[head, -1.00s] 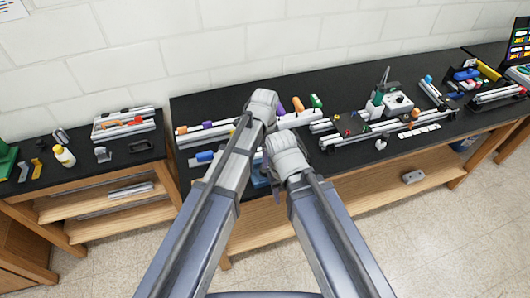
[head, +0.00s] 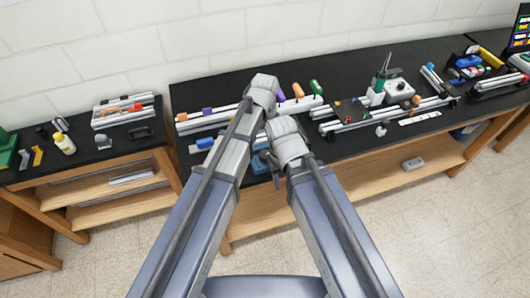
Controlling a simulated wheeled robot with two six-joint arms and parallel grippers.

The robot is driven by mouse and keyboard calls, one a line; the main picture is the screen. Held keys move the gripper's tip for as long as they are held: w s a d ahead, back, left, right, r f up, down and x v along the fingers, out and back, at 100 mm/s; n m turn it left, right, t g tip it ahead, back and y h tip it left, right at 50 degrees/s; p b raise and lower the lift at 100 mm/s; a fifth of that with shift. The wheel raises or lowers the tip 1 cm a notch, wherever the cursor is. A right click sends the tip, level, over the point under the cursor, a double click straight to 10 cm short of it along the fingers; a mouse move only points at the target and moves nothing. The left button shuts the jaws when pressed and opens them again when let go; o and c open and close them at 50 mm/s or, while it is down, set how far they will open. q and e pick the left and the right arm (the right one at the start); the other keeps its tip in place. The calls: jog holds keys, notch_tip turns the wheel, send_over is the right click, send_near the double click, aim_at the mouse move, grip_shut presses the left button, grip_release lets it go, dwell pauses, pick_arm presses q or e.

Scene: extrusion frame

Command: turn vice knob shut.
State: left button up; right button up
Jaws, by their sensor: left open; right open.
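A blue vice-like block (head: 260,161) sits at the front edge of the black bench, seen only in part between my two arms. Its knob cannot be made out; my arms cover that area. My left gripper (head: 263,88) is the higher one, above the bench behind the blue block. My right gripper (head: 284,133) is lower and nearer, over the bench's front edge just right of the blue block. Both are open, with the fingers mostly hidden behind the wrists. Neither shows a thing held, and contact with the block cannot be judged.
Aluminium extrusions (head: 205,119) lie left of my grippers, with purple, orange and green handles (head: 316,87) behind. A green-and-white machine (head: 395,87) stands to the right. A side bench (head: 90,158) with a yellow bottle (head: 64,144) is at left. The floor in front is clear.

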aim_at(265, 154)
pick_arm(q)
jog(key=shift+f, duration=0.1)
notch_tip(265, 154, down, 8)
jog(key=b, duration=0.7)
jog(key=shift+b, duration=0.4)
jog(key=shift+r, duration=0.25)
grip_shut()
jog(key=shift+m, duration=1.5)
